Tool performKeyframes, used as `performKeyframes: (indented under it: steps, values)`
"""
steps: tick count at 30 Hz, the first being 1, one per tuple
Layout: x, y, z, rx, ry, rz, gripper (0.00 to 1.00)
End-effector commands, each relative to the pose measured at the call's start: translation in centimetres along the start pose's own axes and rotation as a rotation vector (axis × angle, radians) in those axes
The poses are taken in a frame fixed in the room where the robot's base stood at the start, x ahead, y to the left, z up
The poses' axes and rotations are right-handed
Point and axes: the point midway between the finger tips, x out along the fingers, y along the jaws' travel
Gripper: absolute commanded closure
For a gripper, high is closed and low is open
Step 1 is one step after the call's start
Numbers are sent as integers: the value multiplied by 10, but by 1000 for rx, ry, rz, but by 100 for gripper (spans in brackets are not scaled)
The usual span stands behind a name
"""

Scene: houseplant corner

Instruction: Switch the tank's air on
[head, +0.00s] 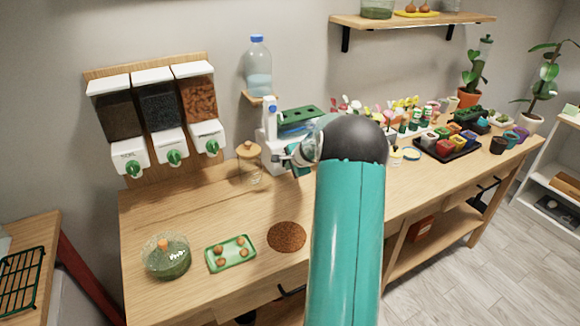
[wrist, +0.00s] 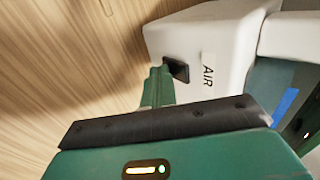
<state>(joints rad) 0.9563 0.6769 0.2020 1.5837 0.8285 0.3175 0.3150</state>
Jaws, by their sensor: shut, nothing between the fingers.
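The white air unit (wrist: 190,35) fills the upper middle of the wrist view, with an AIR label (wrist: 208,69) on its face. A dark switch (wrist: 177,70) sits on that face beside the label. My gripper (wrist: 158,72) is shut and empty, its fingertips right beside the switch; I cannot tell whether they touch it. Which way the switch is set is not clear. In the head view the white unit (head: 269,148) stands by the tank with its green lid (head: 300,114). There my gripper (head: 284,157) is at the unit's front, and the switch is too small to make out.
A lidded glass jar (head: 249,165) stands close left of my gripper. A green tray (head: 231,253), a brown round mat (head: 287,236) and a glass bowl (head: 167,262) lie nearer the front. Many small pots crowd the right. The bench's left middle is clear.

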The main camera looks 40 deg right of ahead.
Motion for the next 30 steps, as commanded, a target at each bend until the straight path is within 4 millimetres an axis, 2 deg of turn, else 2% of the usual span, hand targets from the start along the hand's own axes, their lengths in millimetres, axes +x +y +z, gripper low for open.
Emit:
performKeyframes:
  steps: [15,30]
  values:
    - [-12,-13,0,-1,1,-3,100]
    - [-13,-12,1,-2,-1,-3,100]
